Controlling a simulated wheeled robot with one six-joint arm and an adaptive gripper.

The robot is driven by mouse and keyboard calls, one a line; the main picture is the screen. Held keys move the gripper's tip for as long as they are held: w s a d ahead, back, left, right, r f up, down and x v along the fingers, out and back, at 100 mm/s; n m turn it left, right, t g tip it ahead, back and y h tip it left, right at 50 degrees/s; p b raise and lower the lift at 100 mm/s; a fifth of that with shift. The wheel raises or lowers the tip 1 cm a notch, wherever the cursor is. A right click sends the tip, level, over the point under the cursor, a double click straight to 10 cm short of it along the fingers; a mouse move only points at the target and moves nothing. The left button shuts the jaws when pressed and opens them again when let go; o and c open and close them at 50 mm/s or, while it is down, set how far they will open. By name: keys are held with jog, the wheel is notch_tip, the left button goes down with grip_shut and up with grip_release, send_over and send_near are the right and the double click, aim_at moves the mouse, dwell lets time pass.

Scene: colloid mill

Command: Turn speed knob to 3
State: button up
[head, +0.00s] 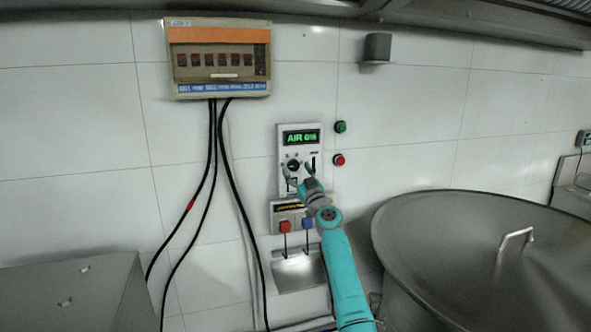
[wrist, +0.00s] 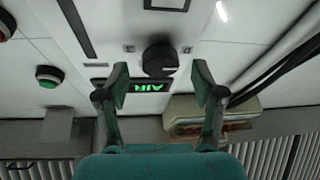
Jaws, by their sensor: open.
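The speed knob (head: 293,165) is a round black dial on a white control panel (head: 285,140) on the tiled wall, below a green display (head: 301,137) reading "AIR" and more characters. In the wrist view the knob (wrist: 160,59) appears between and beyond my two fingertips, with the display (wrist: 146,85) just below it, upside down. My gripper (head: 299,172) is in front of the panel, open and empty, with a finger on each side of the knob. No contact with the knob can be made out. The dial marks are too small to read.
A green button (head: 340,127) and a red button (head: 338,160) sit right of the panel. A box with red and blue switches (head: 285,227) is below. A breaker box (head: 219,60) with hanging cables is upper left. A large metal vessel (head: 440,225) stands right.

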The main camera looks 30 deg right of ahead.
jog(key=shift+x, duration=0.9)
jog(key=c, duration=1.1)
jog(key=shift+a+m+h, duration=0.1)
jog(key=shift+m+h, duration=1)
jog(key=shift+m, duration=1.2)
jog(key=shift+c, duration=0.2)
jog(key=o, duration=1.1)
jog(key=shift+o, duration=0.2)
jog(key=shift+f, duration=0.15)
jog(key=v, duration=1.2)
jog(key=shift+r, duration=0.2)
